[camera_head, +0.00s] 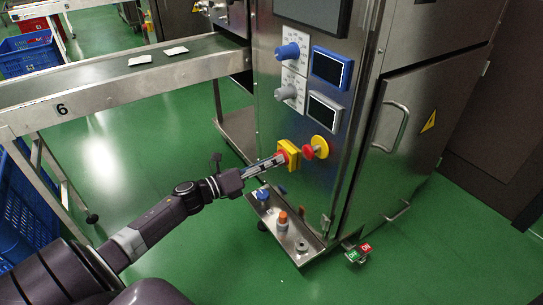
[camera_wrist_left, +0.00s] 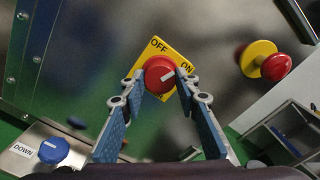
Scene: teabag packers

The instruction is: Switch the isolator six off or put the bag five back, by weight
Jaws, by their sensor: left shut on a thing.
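The isolator is a red rotary knob (camera_wrist_left: 159,76) on a yellow plate (camera_wrist_left: 148,52) marked OFF and ON. Its white pointer line slants toward the ON side. In the head view the yellow plate (camera_head: 291,147) sits on the front of the steel machine. My left gripper (camera_wrist_left: 158,80) is shut on the red knob, one finger on each side; in the head view it also shows (camera_head: 280,159), reaching in from the left. Two white bags (camera_head: 140,60) (camera_head: 176,51) lie on the conveyor (camera_head: 110,84) marked 6. My right gripper is not in view.
A red mushroom button on a yellow disc (camera_wrist_left: 264,60) is close right of the isolator. A low steel shelf (camera_head: 272,222) carries a blue knob (camera_head: 263,193) and an orange-topped control (camera_head: 283,218). Blue and grey dials sit above. Blue crates (camera_head: 29,55) stand left; green floor is open.

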